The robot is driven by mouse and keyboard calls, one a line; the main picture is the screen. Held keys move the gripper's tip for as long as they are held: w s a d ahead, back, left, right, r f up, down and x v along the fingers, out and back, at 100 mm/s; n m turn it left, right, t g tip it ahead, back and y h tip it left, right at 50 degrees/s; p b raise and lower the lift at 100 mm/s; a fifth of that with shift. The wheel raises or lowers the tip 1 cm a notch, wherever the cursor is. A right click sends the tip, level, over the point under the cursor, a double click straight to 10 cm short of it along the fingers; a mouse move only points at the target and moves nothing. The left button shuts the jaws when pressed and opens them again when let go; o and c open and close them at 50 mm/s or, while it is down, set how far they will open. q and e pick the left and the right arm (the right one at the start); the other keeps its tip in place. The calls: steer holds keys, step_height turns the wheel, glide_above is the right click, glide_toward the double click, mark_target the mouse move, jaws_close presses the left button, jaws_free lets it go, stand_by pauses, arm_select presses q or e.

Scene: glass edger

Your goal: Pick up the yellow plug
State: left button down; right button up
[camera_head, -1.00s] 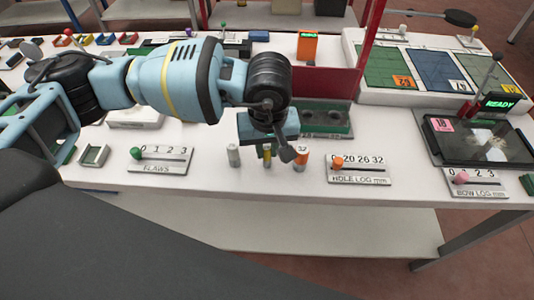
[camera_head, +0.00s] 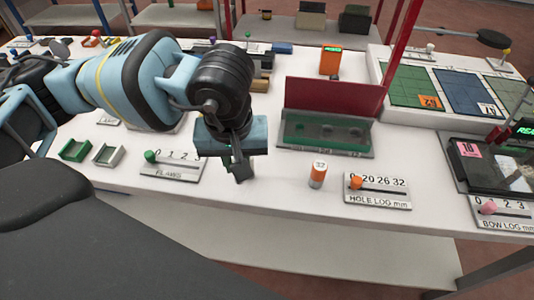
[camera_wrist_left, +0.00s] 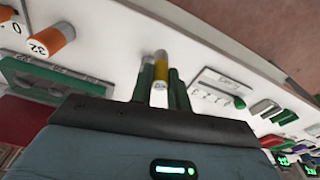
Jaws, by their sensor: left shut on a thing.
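The yellow plug (camera_wrist_left: 161,73) shows in the left wrist view between the two green fingers of my left gripper (camera_wrist_left: 160,88), which is shut on it. A white end faces the camera and a pale grey part shows beyond the yellow band. In the head view my left gripper (camera_head: 240,172) is low over the front of the white table, left of the orange plug. The yellow plug is hidden there behind the gripper. Whether it is clear of the table I cannot tell. My right gripper is not in view.
The orange plug (camera_head: 317,174) marked 32 stands on the table, also in the wrist view (camera_wrist_left: 50,40). The hole log slider (camera_head: 377,198) is to its right. The flaws slider (camera_head: 172,167) is left of my gripper. A green-faced gauge block (camera_head: 325,152) stands behind.

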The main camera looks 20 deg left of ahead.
arm_select(q)
steer(key=s+a, duration=0.4)
steer(key=shift+s+a+r+b, duration=0.25)
steer(key=shift+s+r+b, duration=0.05)
steer(key=shift+s+b, duration=0.1)
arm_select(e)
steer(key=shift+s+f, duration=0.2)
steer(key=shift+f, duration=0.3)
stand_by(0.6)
